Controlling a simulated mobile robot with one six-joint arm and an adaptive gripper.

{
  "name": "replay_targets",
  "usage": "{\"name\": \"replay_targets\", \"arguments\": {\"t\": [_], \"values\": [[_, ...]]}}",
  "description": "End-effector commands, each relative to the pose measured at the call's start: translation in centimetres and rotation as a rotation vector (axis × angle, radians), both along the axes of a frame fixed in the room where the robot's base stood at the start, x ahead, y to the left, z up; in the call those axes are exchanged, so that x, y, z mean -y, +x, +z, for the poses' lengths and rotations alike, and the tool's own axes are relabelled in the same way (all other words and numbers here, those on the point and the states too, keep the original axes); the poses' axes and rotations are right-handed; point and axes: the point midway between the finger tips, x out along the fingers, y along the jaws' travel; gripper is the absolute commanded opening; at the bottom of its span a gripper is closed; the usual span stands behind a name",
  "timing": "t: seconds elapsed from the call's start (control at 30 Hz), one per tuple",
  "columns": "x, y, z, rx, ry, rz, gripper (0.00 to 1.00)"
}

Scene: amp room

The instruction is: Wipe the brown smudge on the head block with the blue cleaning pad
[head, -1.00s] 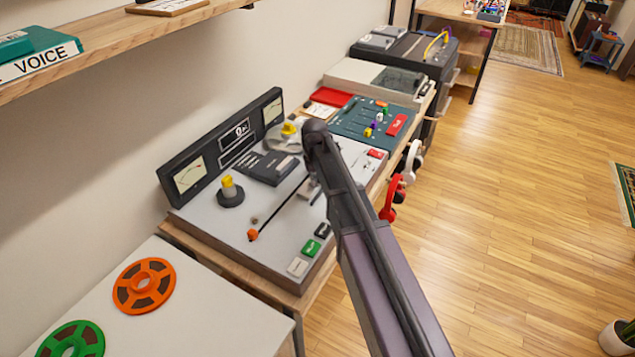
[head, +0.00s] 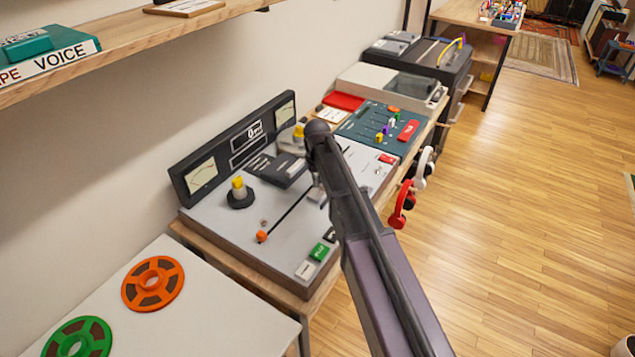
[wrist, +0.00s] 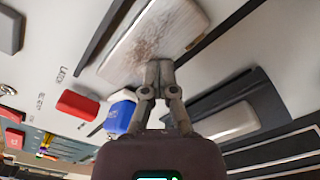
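In the wrist view, the head block (wrist: 185,25) is a pale metallic block with a brown smudge (wrist: 145,45) on its face. My gripper (wrist: 160,68) has its two fingers together, with the tips over the block's near edge; whether they touch it I cannot tell. Nothing shows between the fingers. A small blue and white object (wrist: 118,116), perhaps the cleaning pad, is just left of the fingers, apart from the smudge. In the head view, my arm hides the gripper tips and most of the head block area.
The tape machine (head: 225,218) has a raised meter panel (head: 235,147) behind and a yellow-topped knob (head: 239,192). A mixer (head: 375,130) lies beyond. Orange (head: 153,284) and green (head: 78,340) reels lie on the near surface. A shelf (head: 130,42) overhangs at upper left.

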Motion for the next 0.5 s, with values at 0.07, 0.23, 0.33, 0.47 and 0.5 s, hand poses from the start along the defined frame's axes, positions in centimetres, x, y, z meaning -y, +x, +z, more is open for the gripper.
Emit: {"name": "replay_targets", "arguments": {"t": [0.07, 0.23, 0.33, 0.47, 0.5], "values": [[0.17, 0.33, -0.16, 0.0, 0.0, -0.001, 0.0], [0.46, 0.75, -0.29, 0.0, -0.001, 0.0, 0.0], [0.51, 0.77, -0.28, 0.001, -0.001, 0.0, 0.0], [0.54, 0.8, -0.29, 0.002, -0.002, -0.001, 0.0], [0.56, 0.8, -0.29, 0.002, -0.002, -0.001, 0.0]]}}
